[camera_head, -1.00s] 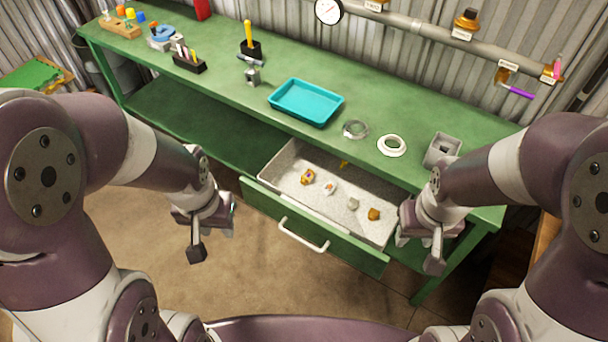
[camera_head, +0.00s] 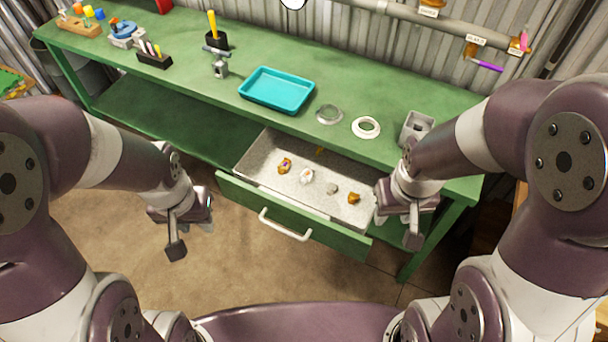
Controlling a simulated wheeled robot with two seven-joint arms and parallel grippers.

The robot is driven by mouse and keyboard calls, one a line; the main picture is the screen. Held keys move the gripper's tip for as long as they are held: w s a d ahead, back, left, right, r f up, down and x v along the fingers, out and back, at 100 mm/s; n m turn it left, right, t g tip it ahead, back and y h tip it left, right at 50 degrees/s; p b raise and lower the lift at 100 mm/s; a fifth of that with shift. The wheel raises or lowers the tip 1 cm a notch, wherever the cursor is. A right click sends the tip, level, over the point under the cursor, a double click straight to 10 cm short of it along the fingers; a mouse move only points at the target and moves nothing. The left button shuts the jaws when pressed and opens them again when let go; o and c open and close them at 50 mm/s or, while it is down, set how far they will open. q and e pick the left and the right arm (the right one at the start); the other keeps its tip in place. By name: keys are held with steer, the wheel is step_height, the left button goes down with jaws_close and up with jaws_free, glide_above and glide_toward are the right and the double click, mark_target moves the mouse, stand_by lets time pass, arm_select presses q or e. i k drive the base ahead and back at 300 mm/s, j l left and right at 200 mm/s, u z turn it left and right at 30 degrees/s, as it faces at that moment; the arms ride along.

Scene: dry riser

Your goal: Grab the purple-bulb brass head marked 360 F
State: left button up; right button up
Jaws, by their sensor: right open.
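Several small pieces lie in the open grey drawer (camera_head: 262,150) under the green bench. The brass piece at the drawer's left (camera_head: 285,166) shows a purple spot, which looks like the purple bulb; its marking is too small to read. A whitish piece (camera_head: 306,176), a grey piece (camera_head: 332,188) and a plain brass piece (camera_head: 354,198) lie to its right. My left gripper (camera_head: 180,246) hangs in front of the bench, left of the drawer, apart from the pieces; its jaw opening is unclear. My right gripper (camera_head: 408,232) is open and empty, just right of the drawer.
The green bench top (camera_head: 190,85) carries a teal tray (camera_head: 276,90), a white ring (camera_head: 366,127), a clear ring (camera_head: 329,114) and a grey box (camera_head: 416,128). The drawer's front with its white handle (camera_head: 285,226) sticks out toward me. A pipe with brass heads runs along the wall.

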mark_target(281, 168)
steer(key=i+l+z, duration=0.25)
steer(key=l, duration=0.25)
steer(key=i+l+z, duration=0.2)
steer(key=i+l, duration=0.15)
steer(key=l, duration=0.1)
